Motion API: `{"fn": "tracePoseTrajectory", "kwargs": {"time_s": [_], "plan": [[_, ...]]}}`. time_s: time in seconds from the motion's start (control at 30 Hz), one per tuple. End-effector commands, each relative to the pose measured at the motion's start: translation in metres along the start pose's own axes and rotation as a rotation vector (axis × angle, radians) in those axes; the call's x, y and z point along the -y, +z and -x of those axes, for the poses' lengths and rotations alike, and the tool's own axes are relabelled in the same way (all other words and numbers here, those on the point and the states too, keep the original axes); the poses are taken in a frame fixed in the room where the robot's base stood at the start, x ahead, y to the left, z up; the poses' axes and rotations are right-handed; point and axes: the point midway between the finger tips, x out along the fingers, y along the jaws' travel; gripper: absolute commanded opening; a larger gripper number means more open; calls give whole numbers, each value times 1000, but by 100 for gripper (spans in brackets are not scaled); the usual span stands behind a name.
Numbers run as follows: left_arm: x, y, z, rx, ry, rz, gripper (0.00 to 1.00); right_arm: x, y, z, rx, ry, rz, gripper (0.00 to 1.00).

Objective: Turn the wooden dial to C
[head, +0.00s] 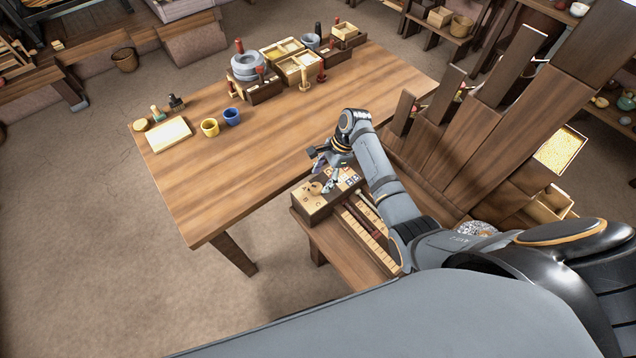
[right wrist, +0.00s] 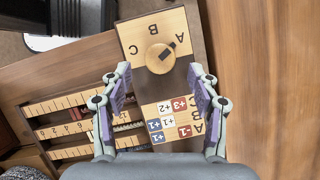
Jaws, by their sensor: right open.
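The wooden dial (right wrist: 160,58) is a round knob on a pale plate marked A, B and C (right wrist: 133,48). Its dark pointer mark slants toward the A. In the head view the dial (head: 315,187) sits on top of a wooden box near the table's front edge. My right gripper (head: 325,177) is over this box, just beside the dial. In the right wrist view its fingers (right wrist: 160,70) are spread wide, with the dial ahead between and beyond the tips, apparently untouched. My left gripper is not in view.
Next to the dial lies a board of numbered squares (right wrist: 168,120). A slotted tally rack (right wrist: 70,118) is at its left. Tall dark planks (head: 470,130) rise at right.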

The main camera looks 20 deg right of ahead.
Motion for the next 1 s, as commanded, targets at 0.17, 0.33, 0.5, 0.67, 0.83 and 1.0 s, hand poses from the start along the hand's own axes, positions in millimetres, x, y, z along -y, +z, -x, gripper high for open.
{"fn": "tracePoseTrajectory", "kwargs": {"time_s": [0.17, 0.33, 0.5, 0.67, 0.83, 1.0], "plan": [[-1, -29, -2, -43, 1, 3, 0, 0, 0, -31, 1, 2, 0, 61], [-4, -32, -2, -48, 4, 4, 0, 0, 0, -42, 0, 0, 1, 61], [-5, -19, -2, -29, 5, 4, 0, 0, 0, -42, 0, -1, 1, 61], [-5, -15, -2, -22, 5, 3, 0, 0, 0, -42, 0, -1, 1, 49], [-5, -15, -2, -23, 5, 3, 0, 0, 0, -42, 0, 0, 1, 26], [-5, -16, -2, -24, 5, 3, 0, 0, 0, -42, 0, 0, 1, 7]]}}
